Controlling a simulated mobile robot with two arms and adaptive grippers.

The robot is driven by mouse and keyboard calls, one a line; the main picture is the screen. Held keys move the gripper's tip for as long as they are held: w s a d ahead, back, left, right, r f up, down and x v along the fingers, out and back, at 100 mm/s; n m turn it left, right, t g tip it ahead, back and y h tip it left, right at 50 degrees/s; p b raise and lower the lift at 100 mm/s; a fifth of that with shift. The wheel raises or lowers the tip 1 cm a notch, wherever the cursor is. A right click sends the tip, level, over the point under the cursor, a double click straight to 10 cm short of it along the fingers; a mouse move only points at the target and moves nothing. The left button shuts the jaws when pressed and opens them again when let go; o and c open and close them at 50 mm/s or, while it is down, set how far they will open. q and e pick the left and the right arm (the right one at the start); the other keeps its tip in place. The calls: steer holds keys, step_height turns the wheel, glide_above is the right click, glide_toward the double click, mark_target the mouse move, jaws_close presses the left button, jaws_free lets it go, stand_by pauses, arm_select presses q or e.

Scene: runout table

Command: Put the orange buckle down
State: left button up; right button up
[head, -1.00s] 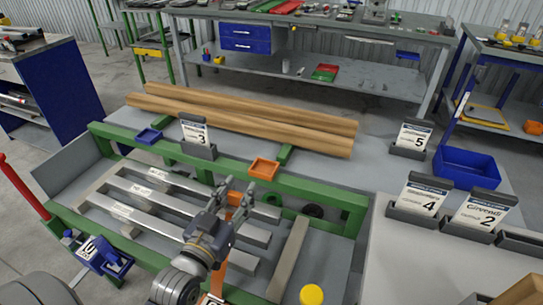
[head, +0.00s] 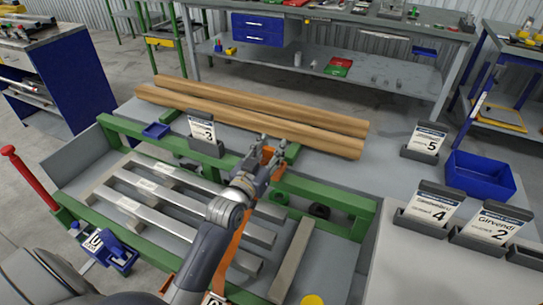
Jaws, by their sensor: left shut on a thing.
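Orange shows between and beside the fingers. The buckle is mostly hidden by them, and I cannot tell its edges from the tray's or whether it touches the tray. An orange strap (head: 236,246) runs from near the gripper down toward the near rail, partly behind my left arm. My right gripper is not in view.
A blue tray (head: 157,130) and card 3 (head: 203,133) stand left along the far rail. Wooden beams (head: 255,118) lie behind. Metal bars (head: 150,205) lie across the runout table's bed. A blue bin (head: 480,175) and several cards stand right. A blue buckle unit (head: 113,250) hangs at near left.

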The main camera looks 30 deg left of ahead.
arm_select(q)
steer(key=shift+w, duration=0.35)
steer(key=shift+f, duration=1.75)
steer(key=shift+f, duration=0.15)
steer(key=o, duration=1.1)
